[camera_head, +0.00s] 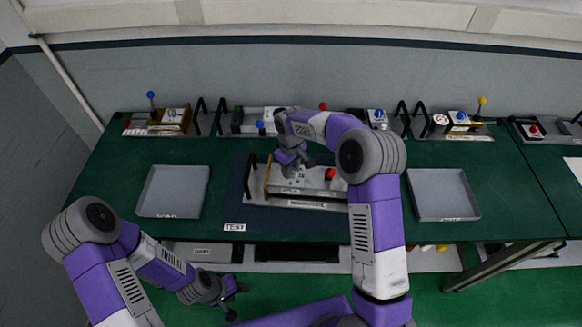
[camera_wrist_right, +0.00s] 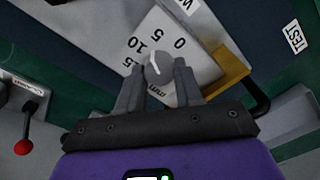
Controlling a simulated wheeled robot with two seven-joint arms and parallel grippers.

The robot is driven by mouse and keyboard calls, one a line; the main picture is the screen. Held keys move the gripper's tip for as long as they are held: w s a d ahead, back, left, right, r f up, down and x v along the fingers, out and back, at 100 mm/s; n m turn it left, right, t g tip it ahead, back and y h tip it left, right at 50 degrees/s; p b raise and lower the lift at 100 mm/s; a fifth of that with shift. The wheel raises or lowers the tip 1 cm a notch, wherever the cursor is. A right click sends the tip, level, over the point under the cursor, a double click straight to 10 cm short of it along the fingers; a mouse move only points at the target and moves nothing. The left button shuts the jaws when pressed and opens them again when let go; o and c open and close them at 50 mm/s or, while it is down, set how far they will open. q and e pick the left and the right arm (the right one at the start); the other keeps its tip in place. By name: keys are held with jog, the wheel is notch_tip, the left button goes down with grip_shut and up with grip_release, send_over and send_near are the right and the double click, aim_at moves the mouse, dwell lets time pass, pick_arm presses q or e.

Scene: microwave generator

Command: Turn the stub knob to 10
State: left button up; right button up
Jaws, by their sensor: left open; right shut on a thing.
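The stub knob (camera_wrist_right: 158,69) is a round grey knob with a white pointer line, on a white dial plate (camera_wrist_right: 185,62) marked 0, 5, 10 and 15. Its pointer aims to the upper left in the right wrist view, close to the 10 side; the exact reading is hard to tell. My right gripper (camera_wrist_right: 157,75) is shut on the knob, one finger on each side. In the head view my right gripper (camera_head: 289,170) hides the knob from above. My left gripper (camera_head: 230,297) is open and empty, low in front of the table.
The panel (camera_head: 320,187) also carries a red-knobbed lever (camera_head: 330,174) and a black handle. Grey trays stand left (camera_head: 173,192) and right (camera_head: 443,195) of the dark mat. Several other devices line the table's back edge.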

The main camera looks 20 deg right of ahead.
jog(key=shift+n, duration=2.3)
jog(key=o, duration=1)
jog(key=shift+o, duration=0.2)
notch_tip(320, 180, up, 8)
jog(key=shift+f, duration=0.15)
